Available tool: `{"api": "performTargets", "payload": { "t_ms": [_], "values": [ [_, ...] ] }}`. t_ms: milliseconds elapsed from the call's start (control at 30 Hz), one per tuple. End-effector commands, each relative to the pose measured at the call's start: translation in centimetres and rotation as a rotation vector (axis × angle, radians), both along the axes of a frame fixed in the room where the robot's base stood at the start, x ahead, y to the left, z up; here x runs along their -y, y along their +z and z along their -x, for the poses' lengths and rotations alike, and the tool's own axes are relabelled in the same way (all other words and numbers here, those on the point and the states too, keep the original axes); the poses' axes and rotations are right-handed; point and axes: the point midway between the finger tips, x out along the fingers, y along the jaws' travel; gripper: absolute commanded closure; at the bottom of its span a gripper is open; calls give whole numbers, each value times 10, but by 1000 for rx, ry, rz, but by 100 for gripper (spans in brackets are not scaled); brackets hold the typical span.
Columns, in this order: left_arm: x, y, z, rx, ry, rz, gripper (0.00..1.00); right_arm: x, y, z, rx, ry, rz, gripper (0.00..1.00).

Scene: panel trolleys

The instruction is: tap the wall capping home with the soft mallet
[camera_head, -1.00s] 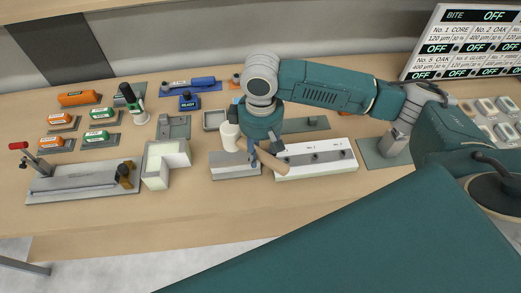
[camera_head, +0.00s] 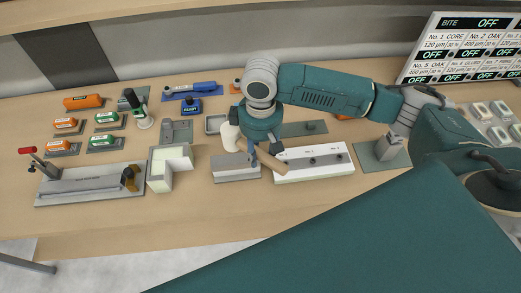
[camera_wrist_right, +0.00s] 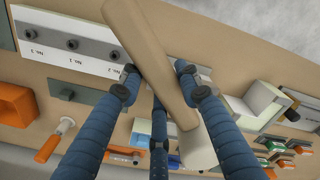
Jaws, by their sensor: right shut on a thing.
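The soft mallet has a tan handle (camera_head: 271,161) and a pale head (camera_head: 230,137). My right gripper (camera_head: 262,150) is shut on the handle, above the grey block (camera_head: 236,168) and the left end of the white block (camera_head: 318,163). In the right wrist view the gripper's blue fingers (camera_wrist_right: 158,78) close around the handle (camera_wrist_right: 150,55), with the mallet head (camera_wrist_right: 198,150) below. A pale L-shaped piece (camera_head: 168,163) stands left of the grey block, apart from the mallet. I cannot tell for certain which piece is the wall capping. My left gripper is out of view.
A grey plate fixture with a red-knobbed clamp (camera_head: 90,186) lies at the left. Orange and green labelled blocks (camera_head: 84,102) stand behind it. A blue tool (camera_head: 190,90) lies at the back. A status board (camera_head: 470,48) stands back right. The front wooden strip is clear.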

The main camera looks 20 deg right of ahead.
Motion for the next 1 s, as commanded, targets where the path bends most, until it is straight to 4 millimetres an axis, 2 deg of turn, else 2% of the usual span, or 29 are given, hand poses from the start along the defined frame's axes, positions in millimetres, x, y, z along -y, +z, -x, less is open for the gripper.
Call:
{"api": "performTargets", "payload": {
  "t_ms": [33,100,167,267,600,1000],
  "values": [
    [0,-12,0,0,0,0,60,0,-26,3,-9,-1,0,100],
    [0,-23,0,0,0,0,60,0,-57,3,-10,-1,0,100],
    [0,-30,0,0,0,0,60,0,-79,3,-8,-2,0,100],
    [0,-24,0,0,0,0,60,0,-73,0,0,0,-1,100],
    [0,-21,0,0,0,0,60,0,-86,1,-4,1,0,100],
    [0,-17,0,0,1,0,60,0,-84,4,-10,2,2,100]
  ]
}}
